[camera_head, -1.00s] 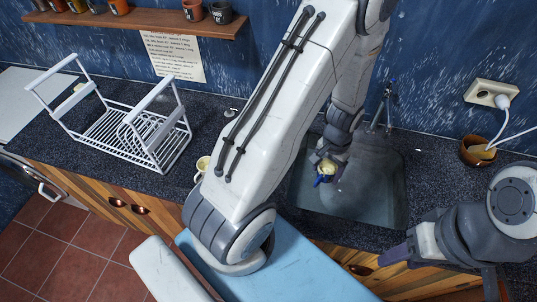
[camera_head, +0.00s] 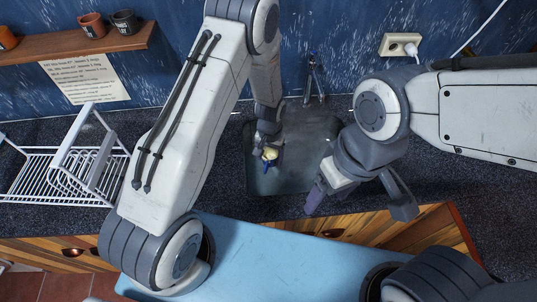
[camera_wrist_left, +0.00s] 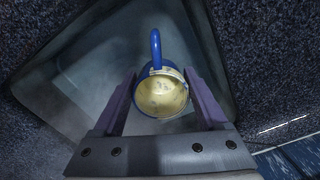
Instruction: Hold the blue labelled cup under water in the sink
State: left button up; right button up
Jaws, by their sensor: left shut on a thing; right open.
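The blue cup (camera_wrist_left: 157,94) with a pale yellow inside is between the purple fingers of my left gripper (camera_wrist_left: 160,100), which is shut on it. Its blue handle points up in the left wrist view. In the head view the cup (camera_head: 269,155) and my left gripper (camera_head: 268,140) are over the sink (camera_head: 290,185). No label is visible. The tap (camera_head: 315,78) stands behind the sink. I cannot tell whether water is running. My right gripper (camera_head: 318,192) is open and empty near the sink's front right corner.
A white dish rack (camera_head: 62,172) stands on the dark counter at the left. A shelf (camera_head: 75,50) with cups (camera_head: 91,24) is on the blue wall. A socket with a plug (camera_head: 402,45) is at the back right. Counter to the right is partly hidden by my right arm.

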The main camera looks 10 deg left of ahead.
pick_arm(q)
jog(key=shift+f+b, duration=6.55)
jog(key=shift+f, duration=2.65)
notch_tip(320, 180, up, 20)
jog(key=p, duration=1.4)
jog(key=shift+p, duration=0.4)
